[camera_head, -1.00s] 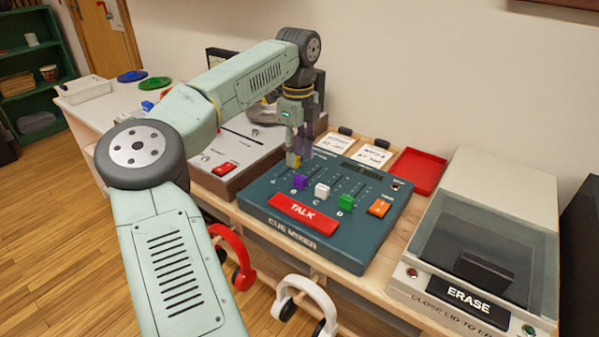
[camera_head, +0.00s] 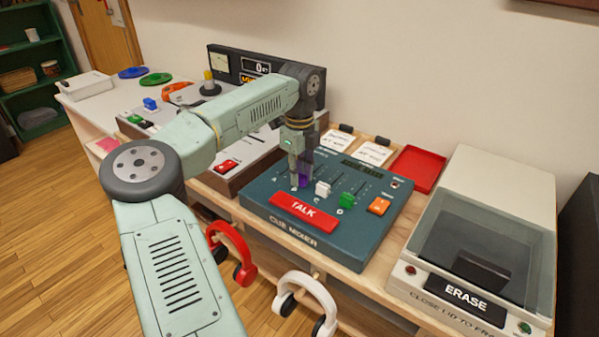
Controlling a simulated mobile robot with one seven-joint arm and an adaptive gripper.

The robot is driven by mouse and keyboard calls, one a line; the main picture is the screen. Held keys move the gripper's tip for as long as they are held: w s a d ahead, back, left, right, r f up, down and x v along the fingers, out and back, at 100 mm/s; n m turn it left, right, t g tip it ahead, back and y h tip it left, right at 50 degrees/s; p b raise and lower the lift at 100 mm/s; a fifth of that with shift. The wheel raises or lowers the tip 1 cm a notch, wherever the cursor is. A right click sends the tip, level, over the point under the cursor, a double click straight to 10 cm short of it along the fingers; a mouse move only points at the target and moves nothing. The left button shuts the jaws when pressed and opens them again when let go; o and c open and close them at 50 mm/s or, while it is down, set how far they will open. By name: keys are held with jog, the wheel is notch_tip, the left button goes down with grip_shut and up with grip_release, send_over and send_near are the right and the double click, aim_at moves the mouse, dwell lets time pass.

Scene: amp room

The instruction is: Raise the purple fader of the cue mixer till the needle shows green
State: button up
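The cue mixer (camera_head: 335,247) is a dark teal desk unit with several fader slots, a red TALK bar and an orange button. The purple fader (camera_head: 304,181) sits near the front end of its slot, left of a white fader (camera_head: 322,188) and a green fader (camera_head: 346,200). My gripper (camera_head: 300,183) points down at the purple fader, with its fingertips at the knob and partly covering it. I cannot tell whether they grip it. A pale meter (camera_head: 220,61) on the black panel at the back is too small to read its needle.
An ERASE box (camera_head: 480,240) with a clear lid stands to the right. A red tray (camera_head: 418,168) and white cards lie behind the mixer. Red headphones (camera_head: 238,255) and white headphones (camera_head: 305,300) hang at the front edge. A grey console stands left of the mixer.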

grip_shut()
dwell(0.4)
jog(key=w+d, duration=0.1)
jog(key=w, duration=0.1)
jog(key=w+d, duration=0.2)
jog(key=shift+w, duration=0.15)
jog(key=shift+o, duration=1.8)
grip_release()
jog(key=shift+r, duration=0.1)
